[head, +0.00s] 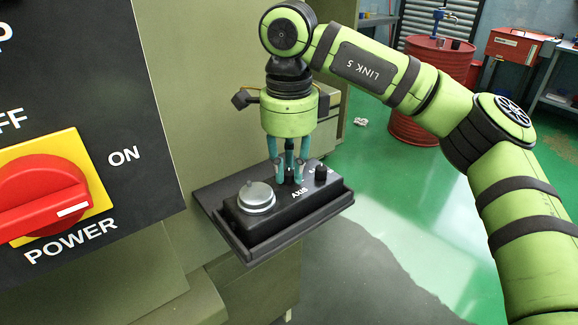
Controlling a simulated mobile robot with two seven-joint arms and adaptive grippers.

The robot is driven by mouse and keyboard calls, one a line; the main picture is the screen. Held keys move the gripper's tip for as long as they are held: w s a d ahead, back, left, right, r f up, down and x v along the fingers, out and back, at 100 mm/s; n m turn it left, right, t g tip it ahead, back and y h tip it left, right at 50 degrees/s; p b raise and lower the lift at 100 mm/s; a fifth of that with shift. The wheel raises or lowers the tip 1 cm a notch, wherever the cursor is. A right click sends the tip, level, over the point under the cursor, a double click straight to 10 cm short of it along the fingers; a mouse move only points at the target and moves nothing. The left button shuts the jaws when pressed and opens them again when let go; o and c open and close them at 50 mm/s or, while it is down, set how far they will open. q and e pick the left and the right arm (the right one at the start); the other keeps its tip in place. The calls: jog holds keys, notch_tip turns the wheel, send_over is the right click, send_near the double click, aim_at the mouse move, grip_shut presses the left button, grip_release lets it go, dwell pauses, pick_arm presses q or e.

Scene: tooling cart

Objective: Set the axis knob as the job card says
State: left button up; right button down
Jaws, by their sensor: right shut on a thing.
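A black pendant box (297,211) marked AXIS rests on a dark tray (262,251) fixed to the side of the machine. It has a silver round dial (257,195) on its left and a small black knob (321,173) at its right end. My right gripper (291,178) points straight down over the middle of the box, just behind the AXIS label. Its teal fingers are shut on the axis knob, which they mostly hide. The knob's pointer and markings cannot be read. No job card is readable in view. My left gripper is out of view.
A large red power switch (42,196) on a yellow plate stands close at the left on the dark panel (118,105). A red drum (435,85) and a red toolbox (518,47) stand at the back right. The green floor between is mostly clear.

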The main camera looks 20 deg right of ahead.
aim_at(289, 172)
jog(key=shift+f, duration=0.1)
dwell(0.3)
jog(key=c, duration=1.1)
grip_release()
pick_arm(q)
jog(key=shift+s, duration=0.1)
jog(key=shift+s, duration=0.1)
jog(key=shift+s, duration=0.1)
pick_arm(e)
jog(key=shift+r, duration=0.2)
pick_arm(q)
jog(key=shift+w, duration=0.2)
pick_arm(e)
notch_tip(289, 172, up, 12)
jog(key=shift+f, duration=0.15)
